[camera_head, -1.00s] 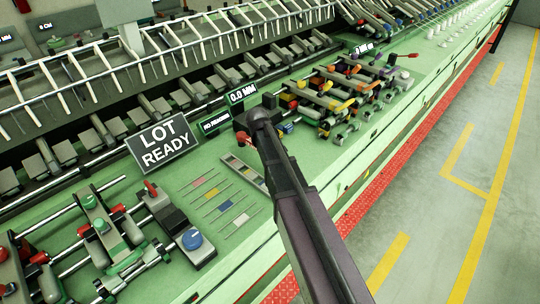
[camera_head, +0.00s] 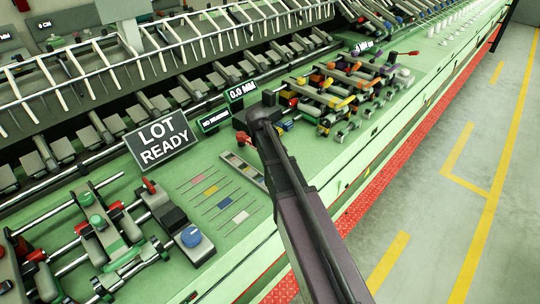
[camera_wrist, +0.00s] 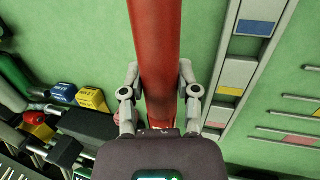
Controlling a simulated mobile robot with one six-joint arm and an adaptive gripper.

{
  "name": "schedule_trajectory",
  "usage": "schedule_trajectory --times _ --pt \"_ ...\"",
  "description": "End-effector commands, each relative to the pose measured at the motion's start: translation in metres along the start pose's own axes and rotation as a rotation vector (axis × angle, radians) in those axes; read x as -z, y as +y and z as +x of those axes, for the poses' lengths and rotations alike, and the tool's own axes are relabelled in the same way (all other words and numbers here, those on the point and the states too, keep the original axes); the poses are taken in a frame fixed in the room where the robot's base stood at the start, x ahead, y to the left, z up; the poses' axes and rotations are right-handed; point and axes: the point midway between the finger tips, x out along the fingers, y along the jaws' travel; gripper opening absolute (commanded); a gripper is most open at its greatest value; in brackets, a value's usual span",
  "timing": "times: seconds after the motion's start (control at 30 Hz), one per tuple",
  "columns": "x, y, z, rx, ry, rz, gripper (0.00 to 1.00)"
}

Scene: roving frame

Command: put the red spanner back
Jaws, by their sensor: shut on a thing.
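My gripper (camera_wrist: 158,98) is shut on the red spanner (camera_wrist: 155,45), with a finger on each side of its red shaft in the wrist view. The shaft runs up out of the top of that view, so its far end is hidden. In the head view a small red part of the spanner (camera_head: 243,140) shows beside the end of my arm, above the green bench (camera_head: 180,200). A grey strip with coloured squares (camera_head: 243,168) lies just below it; it also shows in the wrist view (camera_wrist: 236,75).
Thin lines with coloured labels (camera_head: 210,190) mark the bench left of my arm. A "LOT READY" sign (camera_head: 163,141) stands behind them. A cluster of coloured clamps (camera_head: 330,90) is to the right, and a block with a blue knob (camera_head: 190,236) is at the left.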

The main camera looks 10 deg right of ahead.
Motion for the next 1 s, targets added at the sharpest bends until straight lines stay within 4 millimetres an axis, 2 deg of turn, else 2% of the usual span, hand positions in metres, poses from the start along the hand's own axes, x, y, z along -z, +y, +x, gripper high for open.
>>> schedule_trajectory --times 1.0 --pt "0.002 -0.005 0.017 0.0 0.001 -0.001 0.0"
